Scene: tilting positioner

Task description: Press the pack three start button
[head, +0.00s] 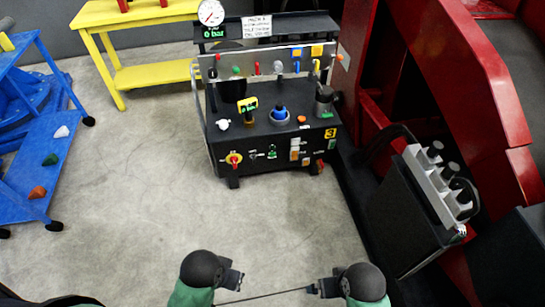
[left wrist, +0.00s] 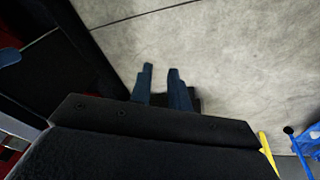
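The pack marked with a yellow 3 label (head: 331,133) is a black unit (head: 262,145) at the upper middle of the head view. Its front face carries a red and yellow rotary switch (head: 233,159), a small green control (head: 272,152), several small labelled parts and a red knob (head: 320,166). I cannot tell which one is the start button. My left gripper (head: 234,278) is at the bottom of the head view, well short of the pack. In the left wrist view (left wrist: 160,70) its fingers are apart and empty over floor. My right gripper (head: 320,289) is also far from the pack; its fingers are too small to read.
A gauge (head: 211,13) with a 0 bar display tops the pack. A red structure (head: 480,80) and a dark cabinet with a grey top (head: 436,190) stand right. A blue cart (head: 40,150) and yellow table (head: 150,75) stand left. Floor before the pack is clear.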

